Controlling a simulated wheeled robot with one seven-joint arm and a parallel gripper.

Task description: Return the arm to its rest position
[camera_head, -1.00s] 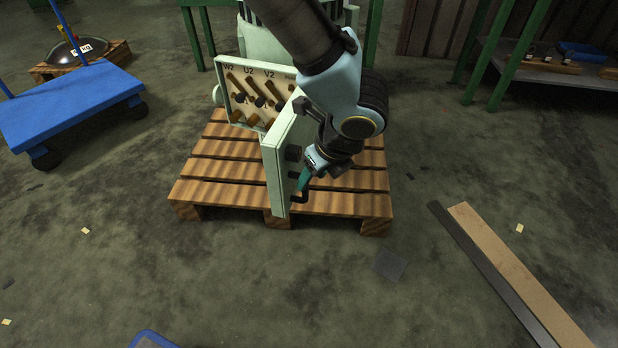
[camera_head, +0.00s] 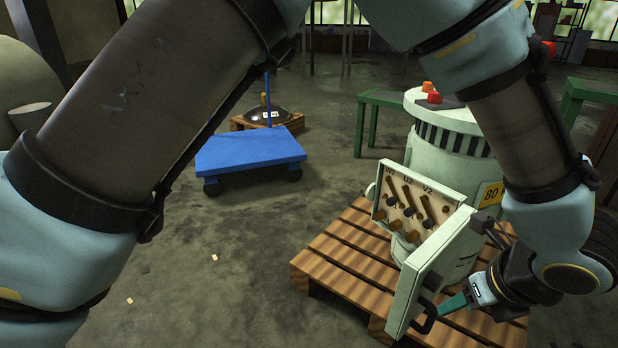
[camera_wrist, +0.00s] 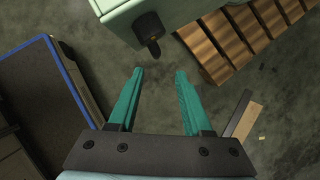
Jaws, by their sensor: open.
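My gripper (camera_head: 446,306) is low at the right in the head view, beside the outer face of the open pale-green door (camera_head: 432,268). In the wrist view my gripper (camera_wrist: 159,75) has its two teal fingers spread apart with nothing between them. The door's dark handle (camera_head: 426,318) is close to the fingertips; the head view does not show whether they touch. In the wrist view a dark knob-like part (camera_wrist: 149,28) on the pale-green body lies beyond the fingertips, apart from them. My arm links cross the top and left of the head view.
The pale-green machine (camera_head: 450,165), with an open terminal box (camera_head: 408,210), stands on a wooden pallet (camera_head: 345,262). A blue cart (camera_head: 250,150) is at the back left. Green-legged tables (camera_head: 385,100) stand behind.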

